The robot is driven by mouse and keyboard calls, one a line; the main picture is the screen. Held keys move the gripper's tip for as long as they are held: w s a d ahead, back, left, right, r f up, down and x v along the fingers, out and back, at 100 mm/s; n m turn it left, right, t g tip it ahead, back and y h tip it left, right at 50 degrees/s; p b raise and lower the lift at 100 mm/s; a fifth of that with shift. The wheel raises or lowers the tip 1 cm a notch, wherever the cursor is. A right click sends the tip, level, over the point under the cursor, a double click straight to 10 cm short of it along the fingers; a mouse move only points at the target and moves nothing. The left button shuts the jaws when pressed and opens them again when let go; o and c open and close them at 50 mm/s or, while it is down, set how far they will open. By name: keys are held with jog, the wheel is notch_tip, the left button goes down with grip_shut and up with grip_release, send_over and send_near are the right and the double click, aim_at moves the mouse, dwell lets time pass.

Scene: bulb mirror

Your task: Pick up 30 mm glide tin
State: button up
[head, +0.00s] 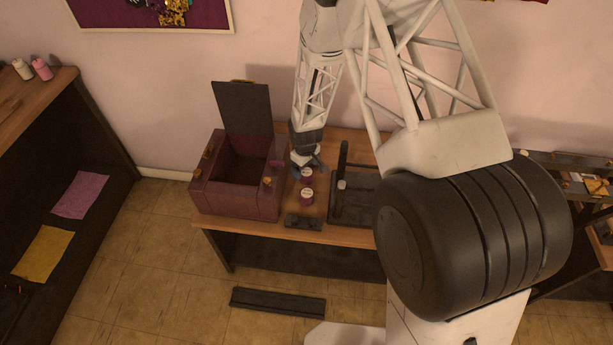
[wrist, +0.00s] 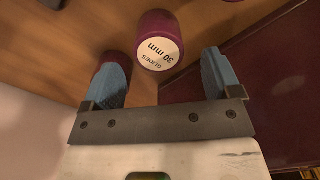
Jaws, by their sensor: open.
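The 30 mm glide tin (wrist: 160,42) is a round purple tin with a white label reading "GLIDES 30 mm". In the wrist view it stands on the wooden bench, ahead of and between my fingertips, and nothing grips it. My gripper (wrist: 166,75) is open, with a blue pad on each finger. A second purple tin (wrist: 112,58) is partly hidden behind the left finger. In the head view my gripper (head: 308,165) is low over the bench, close to a tin (head: 307,175). Another tin (head: 307,196) stands in front. Their labels are too small to read there.
An open purple box (head: 236,200) with a raised dark lid stands left of the tins. A dark stand (head: 350,205) is on the right. A small dark block (head: 303,221) lies at the front of the bench (head: 280,233). Room between box and stand is narrow.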

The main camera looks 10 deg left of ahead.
aim_at(306, 171)
jog(key=shift+f, duration=0.15)
jog(key=shift+f, duration=2.45)
jog(key=c, duration=1.1)
jog(key=shift+c, duration=0.2)
jog(key=shift+r, duration=0.15)
jog(key=shift+r, duration=4.85)
